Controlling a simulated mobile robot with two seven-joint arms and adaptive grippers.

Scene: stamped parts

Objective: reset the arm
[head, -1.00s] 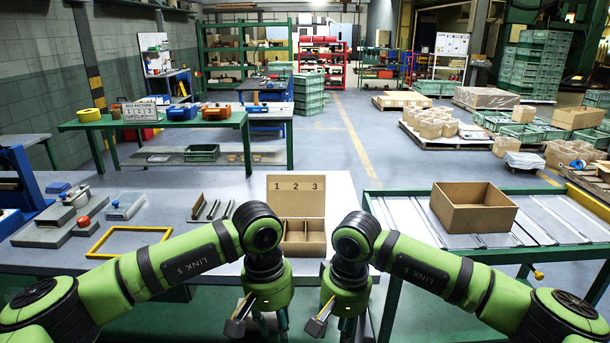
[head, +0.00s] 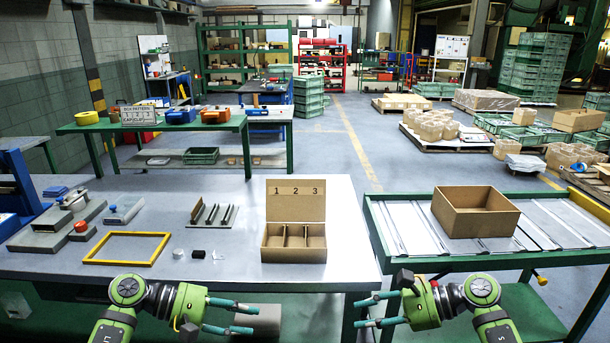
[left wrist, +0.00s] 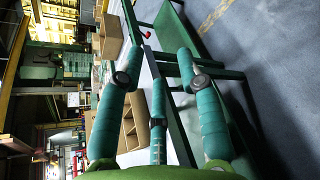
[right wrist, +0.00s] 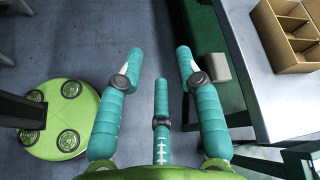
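In the head view my left gripper (head: 232,317) is low at the front, its teal fingers pointing right, spread and empty. My right gripper (head: 380,310) faces it from the right, its fingers pointing left, spread and empty. Both are in front of the table's near edge, apart from each other. In the left wrist view the left gripper's fingers (left wrist: 158,60) are apart with nothing between them. In the right wrist view the right gripper's fingers (right wrist: 160,58) are apart over bare floor.
A cardboard box with compartments marked 1, 2, 3 (head: 295,235) stands on the table (head: 345,262). Small clear, black and white parts (head: 198,254) lie beside a yellow frame (head: 127,262). An open carton (head: 474,211) sits on the roller conveyor (head: 400,225) at right.

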